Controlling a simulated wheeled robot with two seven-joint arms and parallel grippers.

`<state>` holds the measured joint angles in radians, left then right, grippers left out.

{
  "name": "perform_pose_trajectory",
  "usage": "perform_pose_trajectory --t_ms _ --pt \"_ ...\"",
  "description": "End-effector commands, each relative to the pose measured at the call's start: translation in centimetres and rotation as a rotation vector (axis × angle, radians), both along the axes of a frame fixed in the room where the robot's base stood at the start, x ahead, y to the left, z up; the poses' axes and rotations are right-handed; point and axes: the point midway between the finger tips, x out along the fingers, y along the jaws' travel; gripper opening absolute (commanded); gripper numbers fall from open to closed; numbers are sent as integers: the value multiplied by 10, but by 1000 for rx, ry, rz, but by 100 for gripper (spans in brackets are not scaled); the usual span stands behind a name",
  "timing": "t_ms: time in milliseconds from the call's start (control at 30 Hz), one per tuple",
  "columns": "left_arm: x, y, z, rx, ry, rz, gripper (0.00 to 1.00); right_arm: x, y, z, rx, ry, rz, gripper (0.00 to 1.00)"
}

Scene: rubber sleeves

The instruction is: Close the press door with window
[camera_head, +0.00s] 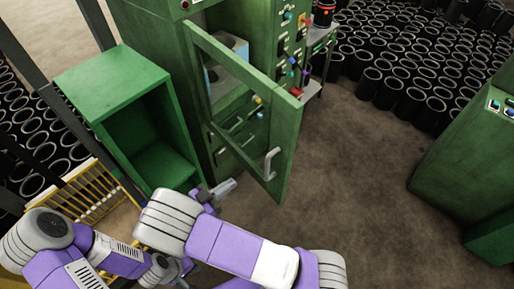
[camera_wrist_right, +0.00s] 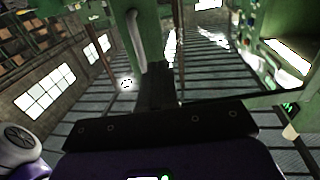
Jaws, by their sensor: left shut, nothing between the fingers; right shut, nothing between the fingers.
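The green press door with a window (camera_head: 285,135) stands swung open from the green press (camera_head: 196,95), with a clear gap between its free edge and the cabinet. Its pale bar handle (camera_head: 271,163) is low near the free edge. A pale upright handle (camera_wrist_right: 135,38) beside a green post (camera_wrist_right: 150,35) shows in the right wrist view. My right gripper (camera_head: 226,187) is shut and empty, low and left of the handle; its dark fingers (camera_wrist_right: 159,88) show in the wrist view. My left gripper (camera_head: 187,266) is shut, low at the left, mostly hidden behind my right arm.
An open green cabinet box (camera_head: 108,82) stands left of the press, with a yellow rack (camera_head: 98,195) below it. A control panel with buttons (camera_head: 290,45) is behind the door. Another green machine (camera_head: 470,160) stands right. The brown floor between is clear; black sleeves fill the back.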

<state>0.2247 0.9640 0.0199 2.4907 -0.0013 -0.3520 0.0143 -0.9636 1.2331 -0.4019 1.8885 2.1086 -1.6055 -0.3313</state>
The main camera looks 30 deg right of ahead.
Motion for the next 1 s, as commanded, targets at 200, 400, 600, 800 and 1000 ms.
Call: perform_pose_trajectory --t_ms 200,400,600,800,1000 --pt "0 0 5 0 1 1 0 -2 -14 6 -10 -5 -23 0" --pt "0 0 11 0 1 1 0 7 -54 7 -9 -4 -23 0" --pt "0 0 17 0 1 0 0 16 -95 6 -9 -5 -22 0" --pt "0 0 22 0 1 0 0 23 -123 6 -8 -5 -19 0" --pt "0 0 24 0 0 0 0 26 -134 5 -6 -6 -18 0"
